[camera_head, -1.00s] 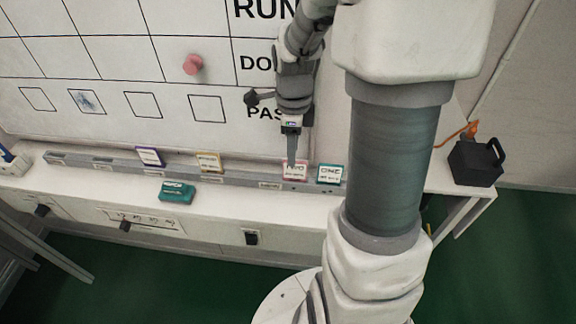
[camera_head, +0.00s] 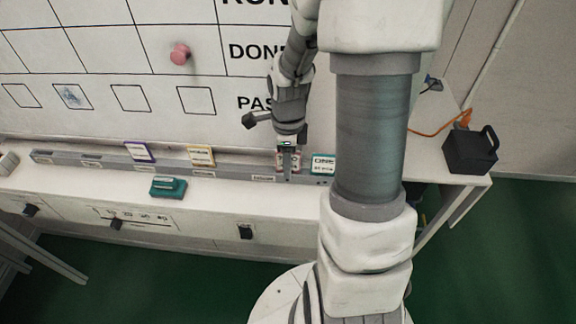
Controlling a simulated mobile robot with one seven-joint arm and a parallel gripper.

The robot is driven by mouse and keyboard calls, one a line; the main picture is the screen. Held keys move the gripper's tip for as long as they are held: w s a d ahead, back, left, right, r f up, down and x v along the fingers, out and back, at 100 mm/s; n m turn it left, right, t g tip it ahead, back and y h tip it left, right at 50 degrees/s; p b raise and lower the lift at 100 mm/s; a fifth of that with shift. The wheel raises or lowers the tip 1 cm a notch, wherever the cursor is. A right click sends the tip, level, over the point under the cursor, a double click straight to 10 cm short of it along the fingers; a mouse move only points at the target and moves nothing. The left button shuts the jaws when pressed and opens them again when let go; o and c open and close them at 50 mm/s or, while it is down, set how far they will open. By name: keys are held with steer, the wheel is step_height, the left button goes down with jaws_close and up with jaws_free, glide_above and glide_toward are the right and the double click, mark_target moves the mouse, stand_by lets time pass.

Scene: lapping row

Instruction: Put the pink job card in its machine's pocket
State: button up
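The pink job card (camera_head: 280,163) stands upright in the grey rail (camera_head: 232,173) along the foot of the whiteboard, left of a teal-edged card (camera_head: 323,164). My gripper (camera_head: 287,174) points down right in front of the pink card and hides much of it. I cannot tell whether the fingers touch the card or how far apart they are. A purple-edged card (camera_head: 139,151) and a yellow-edged card (camera_head: 201,155) stand farther left in the rail. Small labels show on the rail's front; their text is too small to read.
A teal block (camera_head: 168,187) lies on the white ledge before the rail. A black box (camera_head: 470,151) with an orange cable stands at the right end. A pink knob (camera_head: 181,54) is on the whiteboard. My arm hides the ledge right of the teal-edged card.

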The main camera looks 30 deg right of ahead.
jaws_close()
